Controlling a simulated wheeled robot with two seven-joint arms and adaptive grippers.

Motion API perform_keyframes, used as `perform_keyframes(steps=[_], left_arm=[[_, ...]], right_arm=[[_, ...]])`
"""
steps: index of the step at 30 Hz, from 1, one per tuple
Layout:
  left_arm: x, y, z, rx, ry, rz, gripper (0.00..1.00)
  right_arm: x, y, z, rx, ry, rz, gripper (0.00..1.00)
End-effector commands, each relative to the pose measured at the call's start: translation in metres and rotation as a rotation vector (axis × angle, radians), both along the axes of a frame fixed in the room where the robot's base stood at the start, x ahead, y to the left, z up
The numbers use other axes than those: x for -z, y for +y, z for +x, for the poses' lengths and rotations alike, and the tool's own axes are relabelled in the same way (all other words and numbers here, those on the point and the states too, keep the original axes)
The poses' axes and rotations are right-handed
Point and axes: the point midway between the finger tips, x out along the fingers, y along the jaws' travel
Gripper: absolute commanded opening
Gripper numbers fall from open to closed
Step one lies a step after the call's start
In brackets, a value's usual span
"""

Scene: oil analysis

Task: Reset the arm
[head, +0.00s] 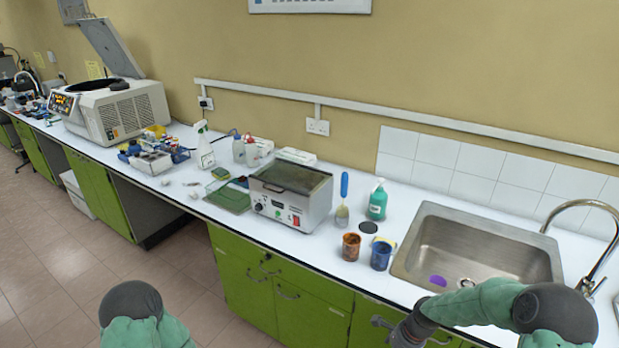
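My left arm shows only as a green link with a dark round cap (131,302) at the bottom left, over the floor; its gripper is out of view. My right arm (480,304) comes in from the bottom right, in front of the counter and sink front. Its dark grey wrist end (407,334) reaches the bottom edge in front of the green cabinets. The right fingertips are cut off or hidden, so I cannot tell their state. I see no object held.
The white counter (340,275) carries a metal water bath (291,194), a brown jar (351,246), a blue cup (381,254) and a green bottle (377,201). A steel sink (400,268) is at right. An open-lidded centrifuge (118,111) stands far left. Open floor (60,250) lies at left.

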Motion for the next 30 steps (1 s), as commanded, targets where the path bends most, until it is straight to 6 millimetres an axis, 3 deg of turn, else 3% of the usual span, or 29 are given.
perform_keyframes(steps=[1, 6, 15, 22, 30], left_arm=[[0.009, 0.000, 0.000, 0.000, 0.000, 0.000, 0.55], [0.026, 0.000, 0.000, 0.000, 0.000, 0.000, 0.55], [0.055, 0.000, 0.000, 0.000, 0.000, 0.000, 0.55], [0.068, 0.000, 0.000, 0.000, 0.000, 0.000, 0.55], [0.070, 0.000, 0.000, 0.000, 0.000, 0.000, 0.55]], right_arm=[[0.026, 0.016, -0.013, -0.086, -0.011, 0.018, 0.87], [0.084, 0.060, -0.053, -0.399, -0.103, 0.056, 0.87], [0.159, 0.117, -0.140, -0.919, -0.271, 0.075, 0.87], [0.184, 0.136, -0.190, -1.207, -0.358, 0.055, 0.87], [0.186, 0.137, -0.197, -1.249, -0.369, 0.050, 0.87]])
